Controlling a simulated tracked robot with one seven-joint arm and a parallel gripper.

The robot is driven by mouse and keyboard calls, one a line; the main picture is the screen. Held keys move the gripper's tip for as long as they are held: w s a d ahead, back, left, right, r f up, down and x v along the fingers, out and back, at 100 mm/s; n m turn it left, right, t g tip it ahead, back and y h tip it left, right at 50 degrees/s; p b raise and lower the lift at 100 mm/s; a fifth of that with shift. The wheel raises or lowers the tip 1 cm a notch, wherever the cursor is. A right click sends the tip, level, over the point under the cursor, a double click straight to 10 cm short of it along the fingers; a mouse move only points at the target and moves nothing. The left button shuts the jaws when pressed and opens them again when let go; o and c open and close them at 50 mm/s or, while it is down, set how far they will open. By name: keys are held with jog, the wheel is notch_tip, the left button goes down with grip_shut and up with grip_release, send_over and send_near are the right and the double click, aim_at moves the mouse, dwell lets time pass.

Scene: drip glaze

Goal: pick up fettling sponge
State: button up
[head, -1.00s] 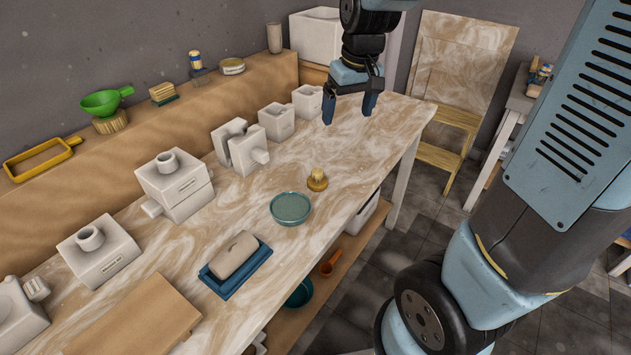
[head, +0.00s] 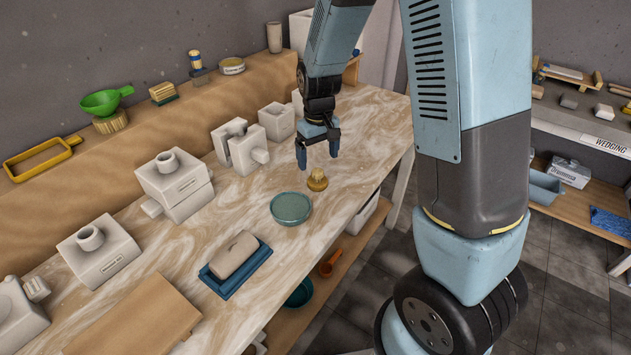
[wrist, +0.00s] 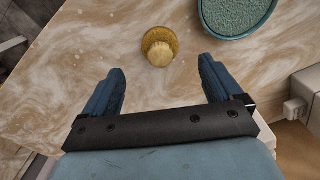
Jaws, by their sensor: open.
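The small ochre round piece with a paler knob on top, seemingly the fettling sponge (head: 317,181), stands on the marbled table to the right of a teal bowl (head: 291,208). In the wrist view the sponge (wrist: 160,47) lies just beyond the fingertips, roughly centred between them, with the bowl (wrist: 232,12) at top right. My gripper (head: 318,156) is open and empty, fingers pointing down, above and slightly behind the sponge. The wrist view shows both blue fingers (wrist: 161,75) apart, with bare table between them.
White plaster moulds (head: 176,188) line the table's back. A beige block on a blue tray (head: 240,276) and a wooden board (head: 135,320) lie towards the front left. The table around the sponge is clear.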

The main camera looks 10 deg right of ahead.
aim_at(318, 170)
jog(key=shift+w+f, duration=0.1)
jog(key=shift+f, duration=4.05)
jog(key=shift+c, duration=0.2)
jog(key=c, duration=1.1)
